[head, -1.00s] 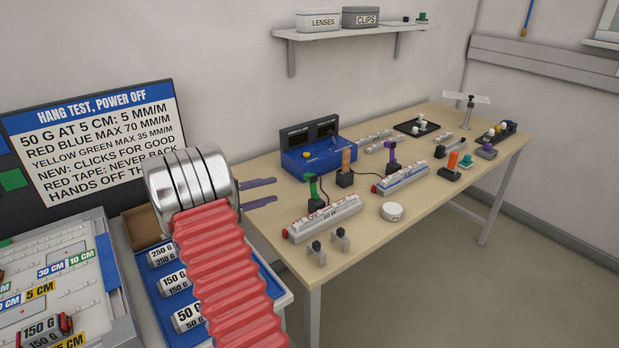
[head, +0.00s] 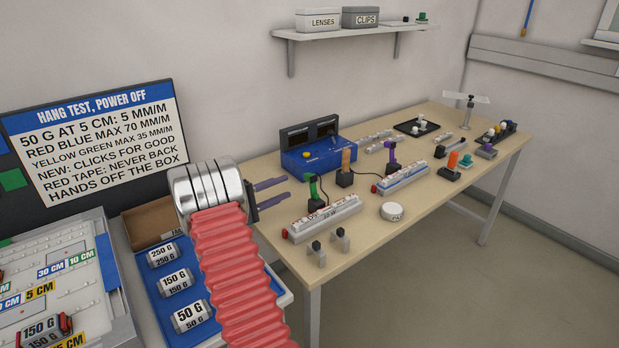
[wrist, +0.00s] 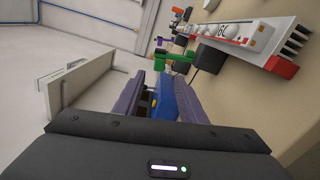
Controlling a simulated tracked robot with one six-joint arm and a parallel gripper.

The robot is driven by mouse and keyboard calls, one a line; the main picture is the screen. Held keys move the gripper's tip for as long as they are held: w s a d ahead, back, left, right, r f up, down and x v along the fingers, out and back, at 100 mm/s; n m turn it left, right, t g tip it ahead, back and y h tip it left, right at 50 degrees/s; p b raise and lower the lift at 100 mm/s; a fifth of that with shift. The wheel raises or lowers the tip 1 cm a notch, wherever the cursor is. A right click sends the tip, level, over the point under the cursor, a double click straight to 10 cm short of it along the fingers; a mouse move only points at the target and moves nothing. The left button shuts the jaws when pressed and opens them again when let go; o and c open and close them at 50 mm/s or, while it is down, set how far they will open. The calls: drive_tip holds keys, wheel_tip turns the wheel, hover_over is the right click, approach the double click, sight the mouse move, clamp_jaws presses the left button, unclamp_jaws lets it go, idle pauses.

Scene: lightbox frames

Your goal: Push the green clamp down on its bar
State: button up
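The green clamp (head: 313,188) stands upright on a black block (head: 316,204) on the table, just behind a white bar-shaped unit (head: 325,217) with a red end. In the wrist view the green clamp (wrist: 178,60) shows sideways beyond the fingertips, with the black block (wrist: 208,57) beside it. My gripper (head: 287,188) has two purple fingers, spread apart and empty, to the left of the green clamp and clear of it. In the wrist view my gripper (wrist: 158,80) shows a gap between its fingers. Which part is the clamp's bar is unclear.
A blue box (head: 318,160) with dark displays stands behind. Orange (head: 346,159) and purple (head: 390,153) upright pieces stand to the right. A second white unit (head: 402,180), a round white puck (head: 392,211) and small grey stands (head: 340,240) share the table.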

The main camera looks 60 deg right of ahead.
sight(306, 179)
drive_tip(key=x, duration=1.1)
drive_tip(key=shift+s+d, duration=0.15)
drive_tip(key=shift+d, duration=0.15)
clamp_jaws()
drive_tip(key=shift+f, duration=0.1)
drive_tip(key=shift+s+d, duration=0.1)
drive_tip(key=shift+s, duration=0.1)
